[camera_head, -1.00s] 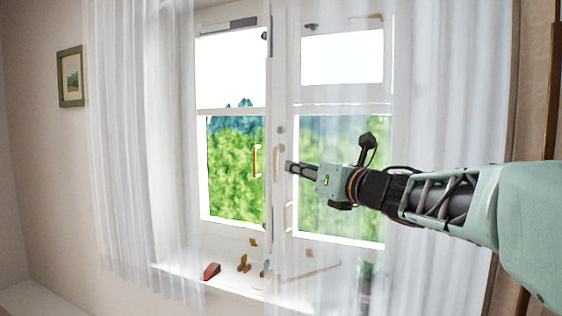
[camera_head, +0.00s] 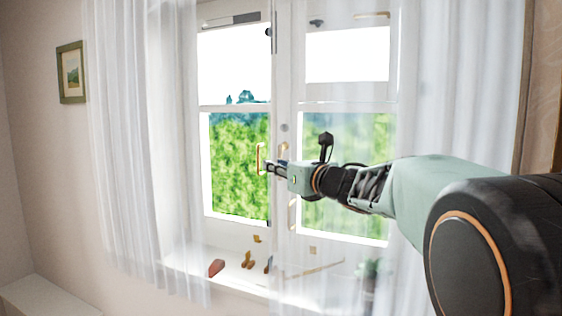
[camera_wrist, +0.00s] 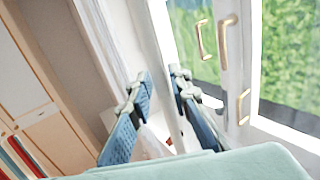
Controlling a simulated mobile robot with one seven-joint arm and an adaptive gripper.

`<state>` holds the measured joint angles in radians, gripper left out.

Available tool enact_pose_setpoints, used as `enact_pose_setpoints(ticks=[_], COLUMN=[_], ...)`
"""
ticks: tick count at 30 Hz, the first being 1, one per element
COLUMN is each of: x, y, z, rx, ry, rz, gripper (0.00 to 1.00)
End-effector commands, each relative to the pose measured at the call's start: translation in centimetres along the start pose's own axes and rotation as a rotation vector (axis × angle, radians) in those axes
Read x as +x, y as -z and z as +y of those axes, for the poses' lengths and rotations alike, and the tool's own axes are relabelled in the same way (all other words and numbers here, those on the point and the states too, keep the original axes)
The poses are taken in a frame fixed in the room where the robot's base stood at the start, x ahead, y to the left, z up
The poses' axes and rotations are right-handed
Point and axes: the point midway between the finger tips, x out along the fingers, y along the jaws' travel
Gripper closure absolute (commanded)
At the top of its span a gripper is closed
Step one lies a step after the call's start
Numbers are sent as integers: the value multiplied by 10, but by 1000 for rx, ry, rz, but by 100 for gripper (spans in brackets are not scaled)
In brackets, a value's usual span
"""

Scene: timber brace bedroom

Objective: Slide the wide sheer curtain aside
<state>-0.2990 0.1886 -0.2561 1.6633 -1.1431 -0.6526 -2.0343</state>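The wide sheer curtain (camera_head: 455,110) hangs over the right part of the window in the head view. Its thin left edge falls near the middle window post. My gripper (camera_head: 268,166) reaches across it from the right, its tips at about that edge, level with the window handles. In the wrist view my gripper (camera_wrist: 160,80) has its two blue fingers apart. Pale material shows between and behind them; I cannot tell whether it is curtain or window frame. No clear grip on cloth shows.
A second sheer curtain (camera_head: 140,150) hangs at the left of the window. The windowsill (camera_head: 235,283) holds several small items, including a reddish block (camera_head: 216,267) and a plant (camera_head: 371,270). Brass handles (camera_head: 260,159) stick out near my fingertips. A framed picture (camera_head: 71,72) hangs on the left wall.

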Motion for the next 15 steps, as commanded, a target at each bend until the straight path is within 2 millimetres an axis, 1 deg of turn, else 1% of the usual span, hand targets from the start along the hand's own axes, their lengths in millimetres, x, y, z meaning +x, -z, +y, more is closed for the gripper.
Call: enact_pose_setpoints(ticks=[1, 4, 13, 14, 15], x=[4, 9, 10, 10, 10], y=[0, 0, 1, 1, 1], z=[0, 0, 0, 0, 0], rx=[0, -1, 0, 0, 0], ry=[0, 0, 0, 0, 0], rz=[2, 1, 0, 0, 0], gripper=[82, 82, 82, 84, 89])
